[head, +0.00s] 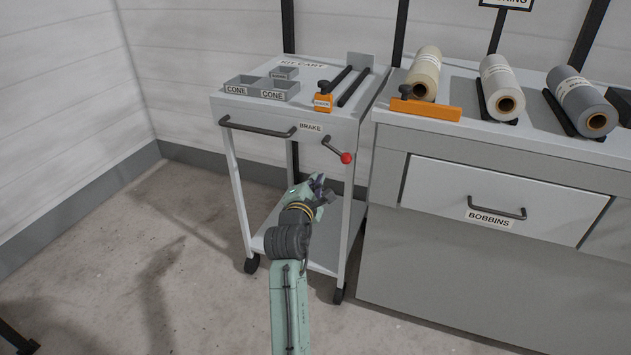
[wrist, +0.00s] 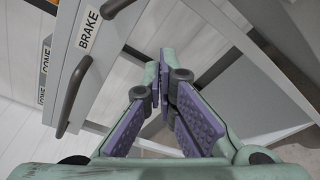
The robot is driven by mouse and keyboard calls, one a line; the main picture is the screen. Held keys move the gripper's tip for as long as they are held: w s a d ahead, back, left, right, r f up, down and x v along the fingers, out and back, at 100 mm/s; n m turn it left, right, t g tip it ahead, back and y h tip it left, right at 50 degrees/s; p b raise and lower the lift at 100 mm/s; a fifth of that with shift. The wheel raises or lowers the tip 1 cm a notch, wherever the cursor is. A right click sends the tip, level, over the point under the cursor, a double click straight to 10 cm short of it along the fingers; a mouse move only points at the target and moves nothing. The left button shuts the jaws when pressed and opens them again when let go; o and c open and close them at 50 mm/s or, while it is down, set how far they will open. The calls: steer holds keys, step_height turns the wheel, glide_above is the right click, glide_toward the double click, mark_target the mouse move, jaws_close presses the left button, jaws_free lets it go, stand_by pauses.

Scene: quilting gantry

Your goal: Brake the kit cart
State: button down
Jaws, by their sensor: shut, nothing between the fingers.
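The kit cart (head: 226,103) is a light grey trolley with a top, a lower shelf and dark castors. On its front, beside the BRAKE label (head: 310,127), is the brake lever (head: 336,149), a dark bar with a red knob (head: 346,158), slanting down to the right. My gripper (head: 320,182) is in front of the cart, below the lever and apart from it. In the wrist view the purple-padded fingers (wrist: 163,82) are shut and empty. The BRAKE label (wrist: 90,28) shows there at upper left; the red knob is not visible.
A dark push handle (head: 258,132) runs along the cart's front, left of the lever; it also shows in the wrist view (wrist: 72,98). Grey CONE bins (head: 262,90) stand on top. A bench with a BOBBINS drawer (head: 490,205) adjoins at right.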

mark_target(337, 151)
steer(key=w+d+r+p, duration=0.1)
steer(key=w+d, duration=0.3)
steer(key=shift+w+r+p, duration=0.3)
steer(key=shift+p, duration=0.1)
stand_by(0.4)
steer(key=shift+d+r+n+p, duration=0.15)
steer(key=shift+n+p, duration=0.15)
steer(key=shift+p, duration=0.45)
